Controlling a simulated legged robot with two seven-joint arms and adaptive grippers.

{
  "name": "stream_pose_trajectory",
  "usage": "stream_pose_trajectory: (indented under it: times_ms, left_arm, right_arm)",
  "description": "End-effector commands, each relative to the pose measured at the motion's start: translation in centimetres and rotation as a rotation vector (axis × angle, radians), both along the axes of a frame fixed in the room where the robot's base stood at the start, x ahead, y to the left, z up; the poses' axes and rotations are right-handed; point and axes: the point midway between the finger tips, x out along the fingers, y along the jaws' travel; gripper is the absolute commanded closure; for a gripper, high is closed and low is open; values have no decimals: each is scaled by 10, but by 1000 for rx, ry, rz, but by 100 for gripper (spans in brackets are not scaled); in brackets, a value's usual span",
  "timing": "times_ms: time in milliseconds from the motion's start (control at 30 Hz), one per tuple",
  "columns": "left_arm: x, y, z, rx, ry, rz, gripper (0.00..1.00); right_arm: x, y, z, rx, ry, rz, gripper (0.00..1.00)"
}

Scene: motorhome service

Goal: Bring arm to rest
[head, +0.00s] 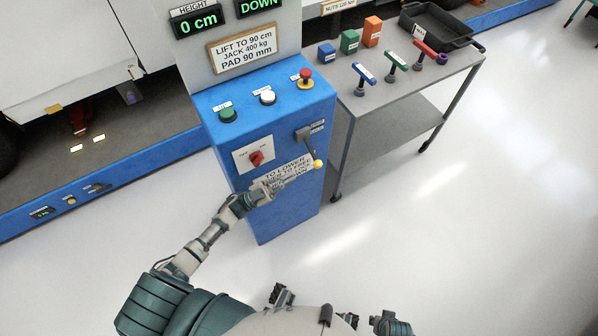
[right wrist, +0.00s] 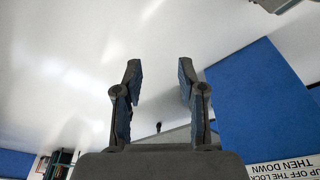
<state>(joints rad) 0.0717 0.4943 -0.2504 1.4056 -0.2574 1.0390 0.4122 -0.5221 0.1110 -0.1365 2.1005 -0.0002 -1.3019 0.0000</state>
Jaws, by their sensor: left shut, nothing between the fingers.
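My left gripper (head: 276,187) is in front of the blue control cabinet (head: 285,222), over its lowering label (head: 290,171). It is shut and empty. Its fingertips point toward the yellow-knobbed lever (head: 318,163) but look apart from the knob. My right gripper (right wrist: 160,76) shows in the right wrist view with its two fingers spread and nothing between them. Beyond it are the pale floor and the blue cabinet side (right wrist: 262,95) at the right.
The cabinet carries a red rotary switch (head: 256,158), green button (head: 228,115), white button (head: 267,97) and red stop button (head: 305,76). A grey table (head: 385,115) with coloured blocks, T-handled tools and a black tray (head: 440,27) stands right. The floor at right is clear.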

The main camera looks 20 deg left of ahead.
Motion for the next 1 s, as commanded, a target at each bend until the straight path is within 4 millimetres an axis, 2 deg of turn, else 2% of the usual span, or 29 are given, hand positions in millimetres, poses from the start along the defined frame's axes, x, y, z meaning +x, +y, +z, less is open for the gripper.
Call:
stream_pose_trajectory:
  times_ms: [667, 767, 867, 967, 1000]
  left_arm:
    - [-3, 4, -3, 0, 0, 0, 100]
    - [0, 4, -10, 1, 34, 35, 100]
    - [8, 6, -35, 12, 153, 147, 100]
    - [12, 12, -88, 47, 371, 323, 100]
    - [8, 16, -115, 72, 480, 398, 100]
  right_arm:
    - [0, 0, 2, -1, 0, -1, 60]
    - [1, 0, 5, 0, -5, -1, 60]
    - [-2, -1, -10, -2, 8, 4, 60]
    - [-5, -1, -28, -3, 14, 5, 60]
    - [-6, -1, -36, -3, 16, 6, 60]
